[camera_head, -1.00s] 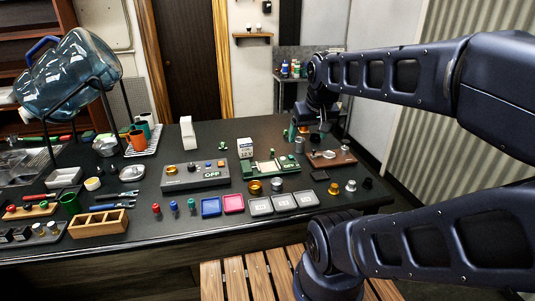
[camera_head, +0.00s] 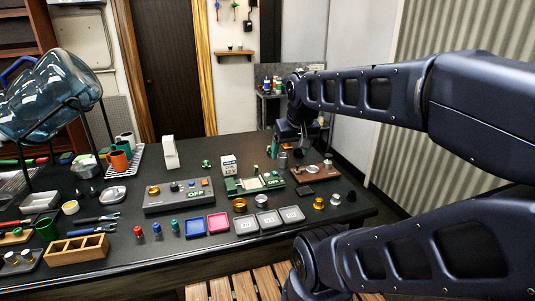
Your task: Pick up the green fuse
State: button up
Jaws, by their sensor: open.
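The green fuse (camera_head: 175,226) stands upright near the front edge of the dark workbench (camera_head: 130,262), at the right end of a short row. A blue fuse (camera_head: 157,229) and a red fuse (camera_head: 139,232) stand to its left. My gripper (camera_head: 297,150) hangs at the end of my arm over the back right of the bench, well behind and to the right of the green fuse. It is open, small and dark in the picture, and its fingers are hard to make out. Nothing shows in its hold.
A blue tray (camera_head: 195,235) and a pink tray (camera_head: 218,231) lie right of the fuses. A wooden divided box (camera_head: 78,259) is to the left. A grey control box (camera_head: 178,204) stands behind. Bottles and a brown board (camera_head: 315,173) are near my gripper. A slatted bench is in front.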

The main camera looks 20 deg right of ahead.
dwell(0.3)
jog(key=c, duration=0.6)
jog(key=shift+w, duration=0.1)
